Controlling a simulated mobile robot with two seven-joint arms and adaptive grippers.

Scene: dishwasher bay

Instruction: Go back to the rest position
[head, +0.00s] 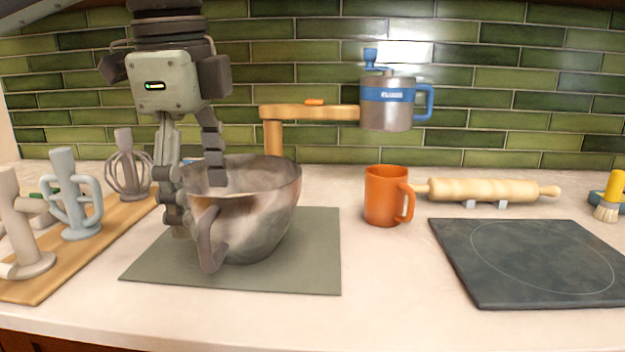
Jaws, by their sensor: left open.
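My left gripper (195,178) comes down from the top left. It is open at the left rim of a large metal bowl (262,215). One finger reaches down outside the bowl and the other reaches over its inside, with the rim between them. The bowl has a handle at its front left and stands on a grey-green mat (315,272). My right gripper is not in view.
A wooden board (92,252) with several mixer attachments stands at the left. An orange mug (384,196), a rolling pin (490,190) and a dark cooktop plate (535,262) are to the right. A blue-banded grinder (388,105) sits on a wooden arm behind. The front counter is clear.

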